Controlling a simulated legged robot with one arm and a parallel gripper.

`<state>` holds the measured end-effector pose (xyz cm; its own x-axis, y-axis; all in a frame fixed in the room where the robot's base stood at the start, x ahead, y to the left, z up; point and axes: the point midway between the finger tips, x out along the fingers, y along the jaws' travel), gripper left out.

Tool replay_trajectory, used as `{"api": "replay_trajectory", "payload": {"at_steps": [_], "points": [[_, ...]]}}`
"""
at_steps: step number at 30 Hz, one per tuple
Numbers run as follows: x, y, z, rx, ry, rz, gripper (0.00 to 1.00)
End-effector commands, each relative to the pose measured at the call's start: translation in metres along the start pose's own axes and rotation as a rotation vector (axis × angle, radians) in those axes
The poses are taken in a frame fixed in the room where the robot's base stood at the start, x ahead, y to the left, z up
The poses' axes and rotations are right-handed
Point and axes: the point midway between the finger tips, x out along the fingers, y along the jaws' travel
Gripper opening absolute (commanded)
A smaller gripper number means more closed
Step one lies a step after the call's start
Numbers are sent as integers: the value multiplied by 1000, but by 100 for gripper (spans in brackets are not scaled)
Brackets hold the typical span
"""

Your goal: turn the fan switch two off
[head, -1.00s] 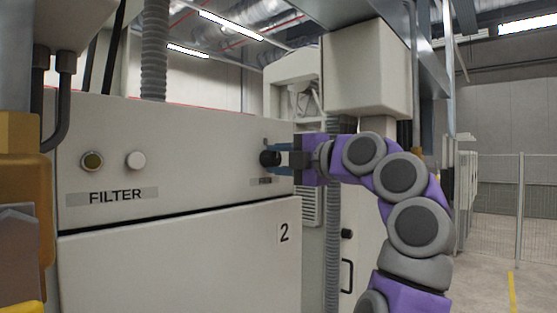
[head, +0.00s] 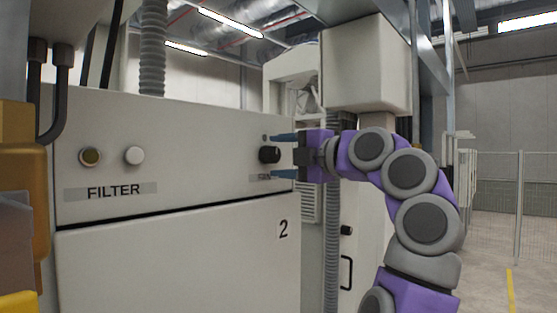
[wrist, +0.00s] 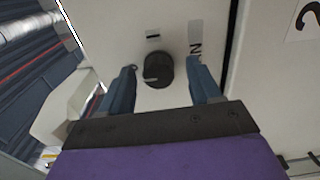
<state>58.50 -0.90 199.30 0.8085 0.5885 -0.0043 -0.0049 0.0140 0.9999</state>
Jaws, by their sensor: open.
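The black rotary switch knob (head: 269,155) sits on the light panel at the right end, above the door marked 2. In the wrist view the knob (wrist: 158,70) lies between the two blue fingers, with a gap on each side, and a pale pointer mark shows on its face. My gripper (head: 283,155) is open, its fingers above and below the knob in the head view. It also shows in the wrist view (wrist: 160,90). The label (head: 262,178) under the knob is partly hidden by the lower finger.
A FILTER label (head: 112,191) lies below a dark round button (head: 90,156) and a white button (head: 134,155) on the panel's left. A yellow machine part (head: 22,200) stands at the left edge. Open floor and a mesh fence (head: 495,205) are at the right.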

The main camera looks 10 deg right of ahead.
Motion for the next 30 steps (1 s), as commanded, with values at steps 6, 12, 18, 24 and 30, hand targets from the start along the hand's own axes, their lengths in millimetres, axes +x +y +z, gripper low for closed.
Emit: {"api": "replay_trajectory", "payload": {"at_steps": [6,12,18,24,30], "points": [[-45,-2,1,0,-4,6,63],[-90,-2,2,1,-2,3,63],[-129,-3,3,3,-2,-1,63],[-152,-3,3,1,-2,-2,63],[-157,-3,4,2,-1,-4,63]]}}
